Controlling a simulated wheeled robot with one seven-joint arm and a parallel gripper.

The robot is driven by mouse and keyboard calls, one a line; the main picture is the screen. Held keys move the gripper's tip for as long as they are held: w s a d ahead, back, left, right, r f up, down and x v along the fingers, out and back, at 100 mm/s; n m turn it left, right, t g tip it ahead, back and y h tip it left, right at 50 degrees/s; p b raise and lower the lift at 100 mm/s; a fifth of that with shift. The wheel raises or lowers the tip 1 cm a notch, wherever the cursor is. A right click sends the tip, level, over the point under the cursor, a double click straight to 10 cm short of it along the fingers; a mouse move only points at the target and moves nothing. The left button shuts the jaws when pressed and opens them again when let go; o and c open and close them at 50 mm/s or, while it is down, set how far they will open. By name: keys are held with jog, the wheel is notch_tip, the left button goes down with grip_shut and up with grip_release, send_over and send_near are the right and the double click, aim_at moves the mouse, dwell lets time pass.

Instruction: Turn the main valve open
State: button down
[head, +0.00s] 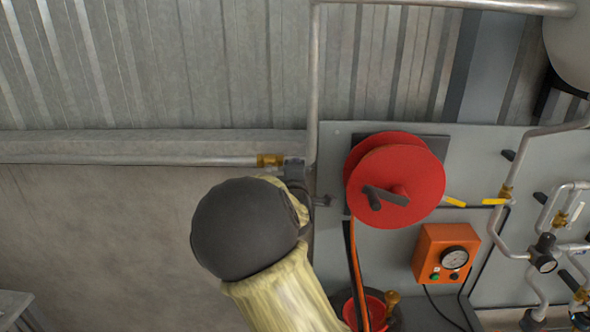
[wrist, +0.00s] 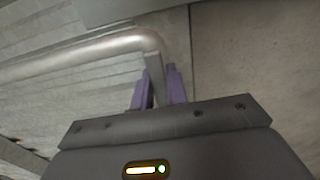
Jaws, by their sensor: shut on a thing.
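A brass valve fitting (head: 270,160) sits on the grey wall pipe in the head view, just left of a vertical pipe; I take it for the main valve. My gripper (head: 297,172) is right beside it, partly hidden by my arm. In the wrist view my gripper (wrist: 157,88) has its two purple fingers closed around a narrow grey bar (wrist: 154,72), which looks like the valve's handle, below a pipe bend. The bar's lower end is hidden between the fingers. How far the valve is turned cannot be told.
A red reel (head: 420,175) with a dark crank is mounted on a grey panel (head: 335,140) to the right. Below it are an orange gauge box (head: 432,240) and a red bucket (head: 374,303).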

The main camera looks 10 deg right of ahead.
jog(key=c, duration=1.4)
grip_release()
jog(key=shift+s, duration=0.1)
jog(key=b+v, duration=0.1)
jog(key=v, duration=1.6)
jog(key=shift+s+a+r, duration=0.1)
